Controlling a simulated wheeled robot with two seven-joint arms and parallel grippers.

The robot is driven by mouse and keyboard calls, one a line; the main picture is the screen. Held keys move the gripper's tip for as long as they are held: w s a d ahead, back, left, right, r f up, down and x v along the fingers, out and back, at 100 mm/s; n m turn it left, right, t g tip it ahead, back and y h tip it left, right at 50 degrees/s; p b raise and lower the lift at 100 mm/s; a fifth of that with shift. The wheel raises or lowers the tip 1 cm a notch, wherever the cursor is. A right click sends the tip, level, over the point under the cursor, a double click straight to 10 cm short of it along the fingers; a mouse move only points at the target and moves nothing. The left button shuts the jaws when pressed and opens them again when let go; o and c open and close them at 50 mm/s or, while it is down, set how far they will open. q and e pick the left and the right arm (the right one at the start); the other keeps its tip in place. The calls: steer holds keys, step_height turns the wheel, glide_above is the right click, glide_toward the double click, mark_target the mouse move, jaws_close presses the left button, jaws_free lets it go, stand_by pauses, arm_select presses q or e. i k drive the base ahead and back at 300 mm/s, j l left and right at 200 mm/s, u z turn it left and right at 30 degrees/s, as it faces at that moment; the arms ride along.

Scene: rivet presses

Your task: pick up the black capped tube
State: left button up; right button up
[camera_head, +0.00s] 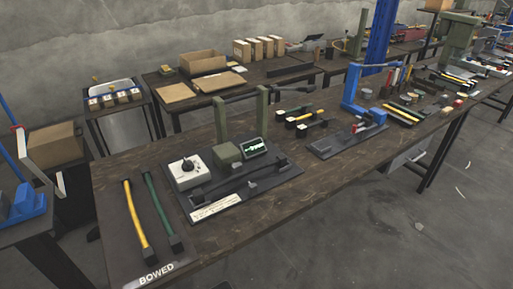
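A long black tube with block-like ends (236,179) lies along the front of a dark fixture plate (262,194) on the near workbench. It looks like the black capped tube, though its dark ends are hard to tell from the fixture. A yellow tube with black ends (137,217) and a green tube with black ends (162,207) lie side by side on a dark tray marked BOWED (122,268), left of the fixture. Neither of my grippers is in view.
The fixture also carries a white box with a black dial (187,172), a small green-lit screen (256,148) and two upright green posts (262,108). A blue press (352,90) stands farther right. Bare bench (270,222) lies in front of the fixture.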

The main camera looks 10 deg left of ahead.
mark_target(199, 194)
steer(key=l+u, duration=0.1)
steer(key=u, duration=0.65)
steer(key=i+l+u, duration=0.15)
steer(key=l+u, duration=0.25)
steer(key=l, duration=0.2)
steer(key=l+u, duration=0.4)
steer(key=l, duration=0.2)
steer(key=l+u, duration=0.4)
steer(key=l, duration=0.25)
